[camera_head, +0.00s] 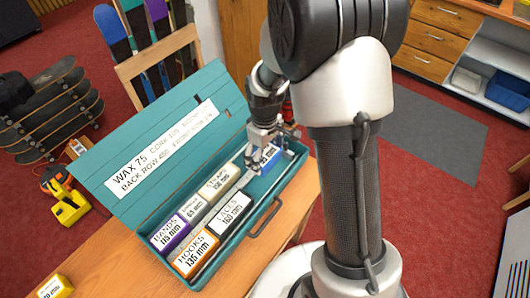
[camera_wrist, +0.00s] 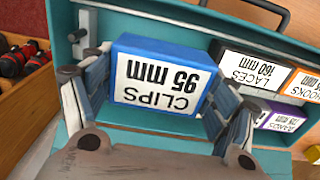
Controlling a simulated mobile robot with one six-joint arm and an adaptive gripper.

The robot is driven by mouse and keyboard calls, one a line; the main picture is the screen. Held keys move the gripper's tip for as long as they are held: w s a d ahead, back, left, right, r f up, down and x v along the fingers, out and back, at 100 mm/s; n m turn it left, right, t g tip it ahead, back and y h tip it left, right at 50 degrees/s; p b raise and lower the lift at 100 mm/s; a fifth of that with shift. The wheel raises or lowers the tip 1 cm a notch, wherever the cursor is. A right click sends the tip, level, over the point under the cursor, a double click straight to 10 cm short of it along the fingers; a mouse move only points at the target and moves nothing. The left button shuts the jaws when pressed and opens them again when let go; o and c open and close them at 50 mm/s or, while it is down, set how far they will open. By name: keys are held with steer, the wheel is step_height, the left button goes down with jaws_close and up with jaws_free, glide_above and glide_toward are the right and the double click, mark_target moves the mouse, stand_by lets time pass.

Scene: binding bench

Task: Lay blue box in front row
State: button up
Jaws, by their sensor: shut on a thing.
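The blue box (camera_head: 269,158), labelled CLIPS 95 mm, is between the fingers of my gripper (camera_head: 264,140), at the right end of the open teal case (camera_head: 288,178). In the wrist view the blue box (camera_wrist: 160,75) fills the middle, label up, with a finger of my gripper (camera_wrist: 160,85) against each end. It lies roughly in line with the black LACES box (camera_head: 234,212) in the front row, with a small gap between them. Its underside is hidden, so I cannot tell whether it touches the case floor.
The orange HOOKS box (camera_head: 195,253) is also in front. The purple BANDS box (camera_head: 170,234) and beige STRAPS box (camera_head: 220,181) are behind. The raised lid (camera_head: 150,130) stands at the back. A yellow box (camera_head: 55,288) lies on the bench outside the case.

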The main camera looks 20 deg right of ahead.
steer(key=shift+s+f+b, duration=0.1)
steer(key=shift+f+b, duration=0.2)
steer(key=shift+f, duration=0.1)
step_height(320, 180, down, 10)
steer(key=b, duration=0.7)
steer(key=shift+r, duration=0.2)
steer(key=shift+f, duration=0.2)
steer(key=o, duration=1.2)
steer(key=shift+c, duration=0.2)
